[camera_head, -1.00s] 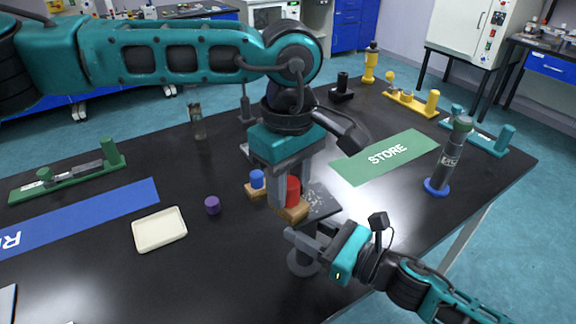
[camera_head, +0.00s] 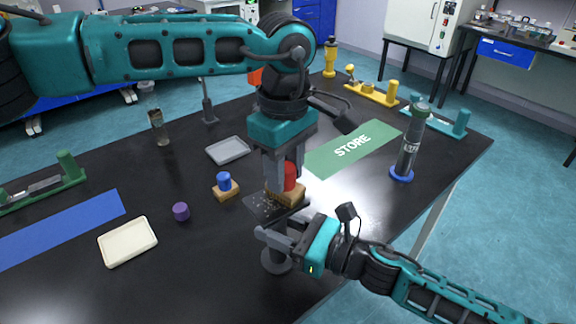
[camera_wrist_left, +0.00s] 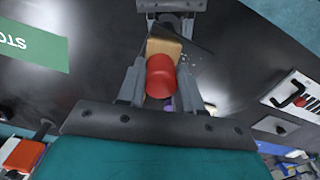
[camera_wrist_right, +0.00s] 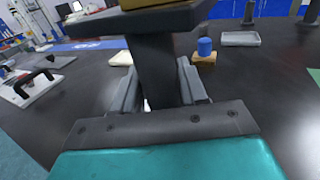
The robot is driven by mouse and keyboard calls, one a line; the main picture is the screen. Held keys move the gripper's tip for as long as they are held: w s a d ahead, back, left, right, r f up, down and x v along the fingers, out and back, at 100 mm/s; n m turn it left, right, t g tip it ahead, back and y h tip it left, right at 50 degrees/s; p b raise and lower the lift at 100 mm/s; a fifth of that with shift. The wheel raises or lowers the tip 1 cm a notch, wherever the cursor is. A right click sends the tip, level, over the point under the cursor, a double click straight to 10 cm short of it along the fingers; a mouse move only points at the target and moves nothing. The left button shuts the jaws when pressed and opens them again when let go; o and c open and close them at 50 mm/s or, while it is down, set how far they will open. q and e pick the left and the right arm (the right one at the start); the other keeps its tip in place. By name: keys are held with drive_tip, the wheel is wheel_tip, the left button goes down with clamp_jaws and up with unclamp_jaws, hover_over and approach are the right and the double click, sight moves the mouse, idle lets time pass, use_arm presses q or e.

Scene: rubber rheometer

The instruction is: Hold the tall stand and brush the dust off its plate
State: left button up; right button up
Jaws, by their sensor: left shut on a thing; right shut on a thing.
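The tall stand has a dark square plate (camera_head: 262,207) on a column above a round base (camera_head: 276,263). Pale specks show on the plate's uncovered left part. My left gripper (camera_head: 284,176) is shut on the red handle of a brush (camera_head: 291,178), pointing down. The brush's wooden block (camera_head: 288,195) is at the plate's far right part; whether its bristles touch is hidden. The left wrist view shows the red handle (camera_wrist_left: 160,78) between the fingers. My right gripper (camera_head: 277,237) is shut on the stand's column (camera_wrist_right: 155,72), just below the plate.
A blue-knobbed brush (camera_head: 224,182), a purple cylinder (camera_head: 181,211), a cream tray (camera_head: 127,242) and a grey tray (camera_head: 228,150) lie to the left. A green STORE mat (camera_head: 350,148) and a dark cylinder on a blue base (camera_head: 408,150) are to the right.

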use_arm(q)
drive_tip(key=shift+s+a, duration=0.5)
drive_tip(key=shift+a, duration=0.3)
drive_tip(key=shift+s+a, duration=0.45)
drive_tip(key=shift+a, duration=0.3)
drive_tip(key=shift+s+a, duration=0.5)
drive_tip(key=shift+a, duration=0.3)
wheel_tip(320, 180, up, 8)
use_arm(e)
drive_tip(key=o, duration=1.3)
drive_tip(key=shift+c, duration=0.2)
